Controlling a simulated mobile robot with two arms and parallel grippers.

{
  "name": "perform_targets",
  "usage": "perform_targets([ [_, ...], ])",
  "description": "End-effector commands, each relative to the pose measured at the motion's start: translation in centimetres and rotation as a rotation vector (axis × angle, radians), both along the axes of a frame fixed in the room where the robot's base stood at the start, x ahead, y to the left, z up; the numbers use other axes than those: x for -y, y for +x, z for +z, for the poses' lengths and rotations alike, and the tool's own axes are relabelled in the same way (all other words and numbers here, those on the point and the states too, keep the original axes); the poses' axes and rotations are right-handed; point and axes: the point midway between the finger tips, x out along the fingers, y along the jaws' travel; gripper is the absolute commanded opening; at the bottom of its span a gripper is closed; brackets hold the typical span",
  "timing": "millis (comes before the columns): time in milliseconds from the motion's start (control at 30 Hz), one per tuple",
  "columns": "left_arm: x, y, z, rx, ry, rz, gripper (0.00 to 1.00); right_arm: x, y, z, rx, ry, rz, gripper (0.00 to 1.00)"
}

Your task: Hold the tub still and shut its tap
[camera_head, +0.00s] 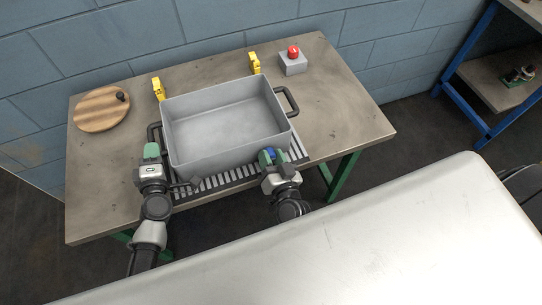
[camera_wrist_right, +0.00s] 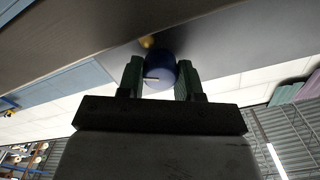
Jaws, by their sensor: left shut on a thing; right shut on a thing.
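The grey tub (camera_head: 225,125) is an open rectangular box standing on a slatted grate on the table, with a dark handle at each end. My left gripper (camera_head: 152,152) is shut on the tub's left handle (camera_head: 153,132). My right gripper (camera_head: 271,157) is at the tub's front right corner, shut on the blue tap knob (camera_wrist_right: 159,70). In the right wrist view the knob sits between both green fingers, with a brass part (camera_wrist_right: 148,42) behind it. The tap's body is mostly hidden.
Two yellow clamps (camera_head: 158,89) (camera_head: 254,63) stand behind the tub. A red button on a grey box (camera_head: 292,62) is at the back right, and a round wooden board (camera_head: 101,110) is at the left. The table's right side (camera_head: 345,115) is clear.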

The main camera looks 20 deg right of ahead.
Motion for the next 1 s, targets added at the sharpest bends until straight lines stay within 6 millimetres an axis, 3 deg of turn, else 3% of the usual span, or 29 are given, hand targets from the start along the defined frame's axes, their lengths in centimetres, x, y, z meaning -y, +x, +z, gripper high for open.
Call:
perform_targets([
  [1000, -0.02, -0.05, -0.19, -0.004, 0.004, 0.0, 0.0, 0.17, -0.01, -0.27, -0.001, 0.927, 0.001, 0.11],
])
